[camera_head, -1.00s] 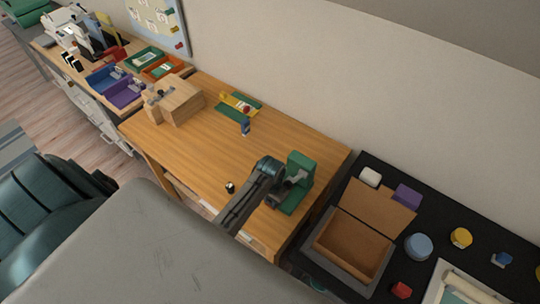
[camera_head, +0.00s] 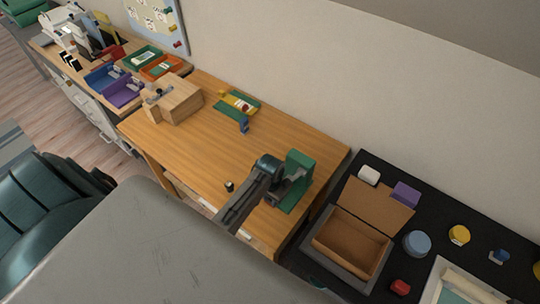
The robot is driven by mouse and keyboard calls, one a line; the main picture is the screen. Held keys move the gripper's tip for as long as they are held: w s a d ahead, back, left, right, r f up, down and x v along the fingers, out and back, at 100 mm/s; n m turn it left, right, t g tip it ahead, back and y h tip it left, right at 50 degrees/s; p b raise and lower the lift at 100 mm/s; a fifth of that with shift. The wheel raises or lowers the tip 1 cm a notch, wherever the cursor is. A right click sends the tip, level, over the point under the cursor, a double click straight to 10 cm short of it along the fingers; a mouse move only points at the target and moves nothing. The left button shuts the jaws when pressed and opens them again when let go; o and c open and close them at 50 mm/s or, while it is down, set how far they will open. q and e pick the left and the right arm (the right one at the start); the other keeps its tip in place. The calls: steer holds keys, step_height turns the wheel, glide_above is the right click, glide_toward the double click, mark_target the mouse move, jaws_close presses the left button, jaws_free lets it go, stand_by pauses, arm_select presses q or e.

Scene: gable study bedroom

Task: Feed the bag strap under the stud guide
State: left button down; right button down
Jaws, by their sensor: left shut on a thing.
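I cannot make out the bag strap or the stud guide for certain. A green mat with a yellow piece and a small red part (camera_head: 240,105) lies toward the back of the desk. A small blue piece (camera_head: 243,126) is just in front of it. My right gripper does not show.
A wooden block with a metal fitting (camera_head: 174,103) sits at the desk's left end. A small dark cylinder (camera_head: 229,186) is near the front edge. An open brown box (camera_head: 348,246) stands right of the desk on a black surface. The desk's middle (camera_head: 195,145) is clear.

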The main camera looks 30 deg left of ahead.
arm_select(q)
steer(key=c, duration=1.1)
jaws_free()
steer(key=shift+c, duration=0.2)
